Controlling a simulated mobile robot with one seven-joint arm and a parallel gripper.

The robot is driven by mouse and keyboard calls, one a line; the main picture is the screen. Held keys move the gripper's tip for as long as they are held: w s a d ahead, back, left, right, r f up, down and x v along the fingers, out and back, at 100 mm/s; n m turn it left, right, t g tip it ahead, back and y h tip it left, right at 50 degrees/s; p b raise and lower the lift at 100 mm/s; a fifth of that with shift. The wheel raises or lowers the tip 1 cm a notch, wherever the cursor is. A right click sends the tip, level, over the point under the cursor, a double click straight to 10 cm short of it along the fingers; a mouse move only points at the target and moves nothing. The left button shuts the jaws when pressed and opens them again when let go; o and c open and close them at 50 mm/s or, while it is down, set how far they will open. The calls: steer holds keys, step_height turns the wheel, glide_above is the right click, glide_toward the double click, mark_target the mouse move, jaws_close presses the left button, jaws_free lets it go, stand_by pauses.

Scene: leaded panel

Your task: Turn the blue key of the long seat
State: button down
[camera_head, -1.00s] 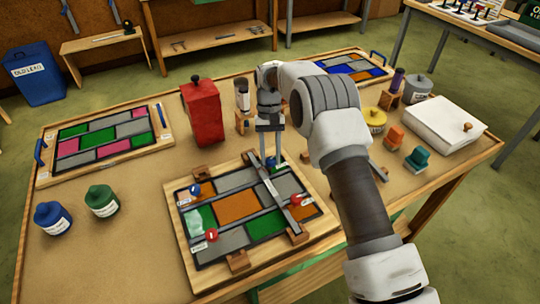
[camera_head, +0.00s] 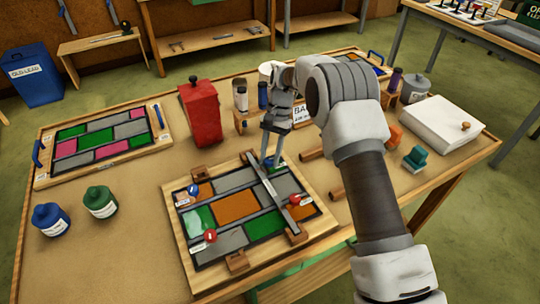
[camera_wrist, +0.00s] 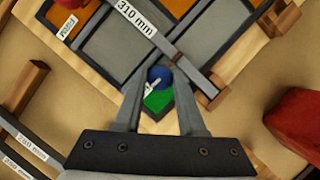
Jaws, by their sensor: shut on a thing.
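The blue key (camera_wrist: 158,76) is a round knob with a white pointer mark, at the end of the long seat. In the wrist view the fingertips lie on both sides of the knob. A green patch shows just below it. Another blue key (camera_head: 193,189) sits at the panel's left edge.
Red keys (camera_head: 210,236) sit on the panel's near left and right parts. Wooden blocks (camera_head: 237,261) stand along the panel frame. A red container (camera_head: 201,113) stands behind it. Blue (camera_head: 51,219) and green (camera_head: 100,202) jars stand at left.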

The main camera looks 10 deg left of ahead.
stand_by(0.3)
steer(key=c, duration=0.5)
jaws_free()
steer(key=p+v, duration=0.3)
steer(key=v, duration=1.4)
steer(key=shift+w, duration=0.15)
steer(key=shift+r, duration=0.15)
